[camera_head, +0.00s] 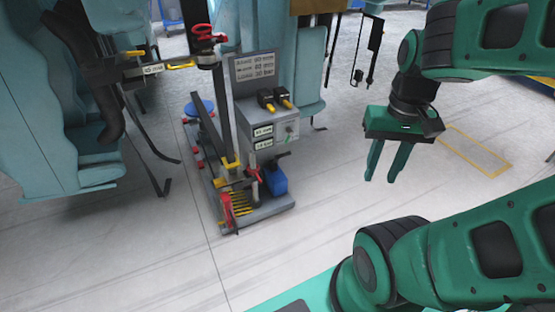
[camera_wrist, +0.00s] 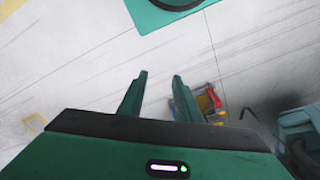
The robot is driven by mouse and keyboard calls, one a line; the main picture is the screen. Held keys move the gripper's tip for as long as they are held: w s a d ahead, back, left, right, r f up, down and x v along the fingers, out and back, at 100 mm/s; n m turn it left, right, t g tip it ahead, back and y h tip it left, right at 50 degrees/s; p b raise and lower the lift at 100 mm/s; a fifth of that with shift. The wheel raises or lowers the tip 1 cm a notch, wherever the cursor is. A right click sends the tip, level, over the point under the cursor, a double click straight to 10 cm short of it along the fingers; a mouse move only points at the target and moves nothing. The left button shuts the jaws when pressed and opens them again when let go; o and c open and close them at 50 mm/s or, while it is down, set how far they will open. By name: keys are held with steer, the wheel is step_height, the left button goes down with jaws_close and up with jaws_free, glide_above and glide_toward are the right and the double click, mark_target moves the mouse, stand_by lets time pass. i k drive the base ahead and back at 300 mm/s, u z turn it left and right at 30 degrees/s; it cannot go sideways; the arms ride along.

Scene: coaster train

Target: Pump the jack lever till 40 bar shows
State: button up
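The jack (camera_head: 270,212) stands on the floor left of centre in the head view, with a grey base, a dark column and a grey control box (camera_head: 268,118). Two small displays (camera_head: 263,138) on the box show "mm" and "bar"; their figures are too small to read surely. A dark slanted bar (camera_head: 211,130) and a red-handled lever (camera_head: 226,210) are on the jack; I cannot tell which is the pump lever. My gripper (camera_head: 380,178) is open and empty, pointing down, well right of the jack. In the wrist view, the jack (camera_wrist: 186,104) shows partly behind my gripper (camera_wrist: 160,76).
Light blue seats (camera_head: 85,130) hang at the left, with dark straps hanging below. A blue container (camera_head: 275,180) sits on the jack's base. A yellow-outlined floor marking (camera_head: 475,150) lies at the right. The floor between my gripper and the jack is clear.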

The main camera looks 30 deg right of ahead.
mark_target(279, 157)
steer(key=u, duration=1.65)
steer(key=k, duration=0.55)
steer(key=z, duration=1.25)
steer(key=i, duration=1.2)
steer(key=u, duration=0.05)
